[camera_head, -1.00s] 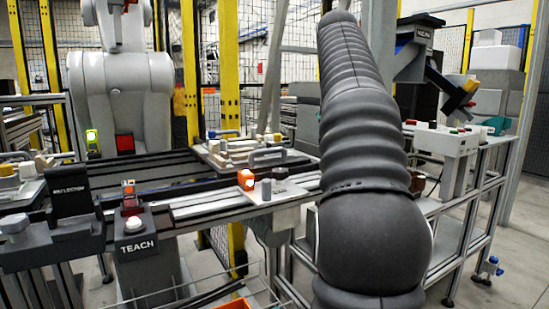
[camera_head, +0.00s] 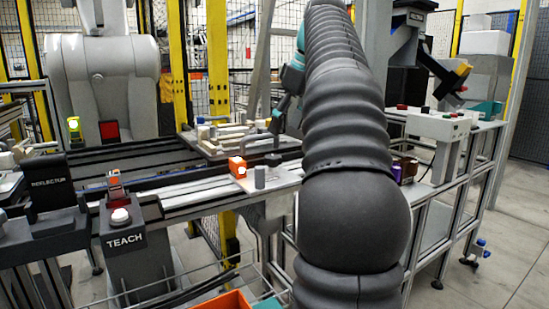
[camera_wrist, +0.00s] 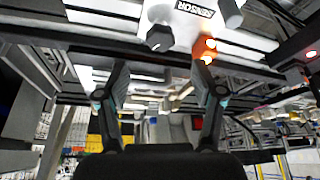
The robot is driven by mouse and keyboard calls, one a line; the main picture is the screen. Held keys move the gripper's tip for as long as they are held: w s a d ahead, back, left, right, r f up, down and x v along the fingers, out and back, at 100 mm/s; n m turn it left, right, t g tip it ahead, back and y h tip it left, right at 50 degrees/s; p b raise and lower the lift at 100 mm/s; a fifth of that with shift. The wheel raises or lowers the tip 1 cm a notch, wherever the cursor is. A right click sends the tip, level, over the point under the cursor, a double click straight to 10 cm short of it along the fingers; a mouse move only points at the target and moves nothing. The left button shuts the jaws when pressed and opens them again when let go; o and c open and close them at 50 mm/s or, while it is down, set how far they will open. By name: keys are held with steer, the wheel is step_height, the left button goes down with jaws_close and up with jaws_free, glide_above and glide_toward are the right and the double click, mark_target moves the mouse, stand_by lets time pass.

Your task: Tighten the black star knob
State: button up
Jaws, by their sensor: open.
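The black star knob (camera_wrist: 159,38) sits on a white plate (camera_wrist: 183,42) labelled SENSOR, near the top of the wrist view. In the head view it is a small dark shape (camera_head: 274,160) on the plate beside the rail. My gripper (camera_wrist: 161,84) has its two dark fingers spread wide, with nothing between them. The knob lies beyond the fingertips, roughly centred between them and apart from them. In the head view my gripper (camera_head: 277,122) shows just above the knob, left of my dark arm, which hides part of it.
An orange block with a lit lamp (camera_head: 237,167) and a grey cylinder (camera_head: 259,177) stand close to the knob. A fixture with a handle (camera_head: 225,138) lies behind. A TEACH button box (camera_head: 123,233) stands at the left. A white control box (camera_head: 438,127) is at the right.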

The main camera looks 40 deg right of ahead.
mark_target(274, 156)
steer(key=b+x, duration=0.2)
steer(key=x, duration=0.6)
steer(key=c, duration=1.1)
